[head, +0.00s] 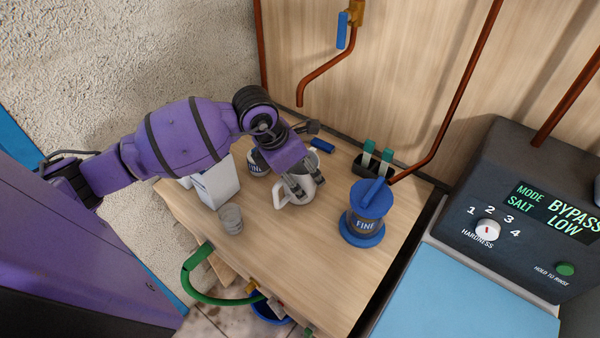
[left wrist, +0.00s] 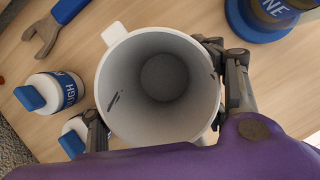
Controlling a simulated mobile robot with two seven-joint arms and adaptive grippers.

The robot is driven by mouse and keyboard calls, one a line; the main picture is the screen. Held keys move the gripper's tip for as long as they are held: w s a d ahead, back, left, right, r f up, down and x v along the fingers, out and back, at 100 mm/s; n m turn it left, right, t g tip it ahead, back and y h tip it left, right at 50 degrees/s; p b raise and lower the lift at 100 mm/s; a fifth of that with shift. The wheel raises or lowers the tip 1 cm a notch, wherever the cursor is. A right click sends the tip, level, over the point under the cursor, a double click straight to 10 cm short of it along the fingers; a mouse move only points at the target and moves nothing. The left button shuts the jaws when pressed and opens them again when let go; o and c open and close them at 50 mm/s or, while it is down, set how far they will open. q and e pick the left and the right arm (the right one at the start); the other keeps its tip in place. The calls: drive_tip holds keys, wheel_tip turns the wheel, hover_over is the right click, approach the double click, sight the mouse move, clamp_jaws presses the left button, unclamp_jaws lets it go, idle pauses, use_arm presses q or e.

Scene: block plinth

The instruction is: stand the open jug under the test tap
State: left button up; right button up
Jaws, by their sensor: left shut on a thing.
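The open jug (head: 292,192) is white, with a handle on its lower left side in the head view. In the left wrist view the jug (left wrist: 160,85) is seen from above, upright and empty with a grey bottom. I cannot tell whether it touches the bench. The test tap (head: 318,77) is a copper spout with a blue lever on the back wall, beyond the jug, its mouth pointing down. My right gripper is not in view.
A blue-lidded FINE canister (head: 363,225) stands right of the jug. A white box (head: 216,183), a grey cup (head: 231,219) and a small labelled pot (head: 257,165) stand left. A black rack (head: 370,166) is at the back. A blue-handled wrench (left wrist: 50,30) lies near the jug.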

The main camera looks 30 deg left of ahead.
use_arm(q)
drive_tip(key=o, duration=1.2)
drive_tip(key=shift+f, duration=0.15)
drive_tip(key=shift+r, duration=0.45)
drive_tip(key=s+a+r, duration=0.2)
drive_tip(key=s+a, duration=0.4)
drive_tip(key=s, duration=0.5)
drive_tip(key=shift+s+a, duration=0.2)
drive_tip(key=shift+a, duration=0.1)
drive_tip(key=shift+r, duration=0.1)
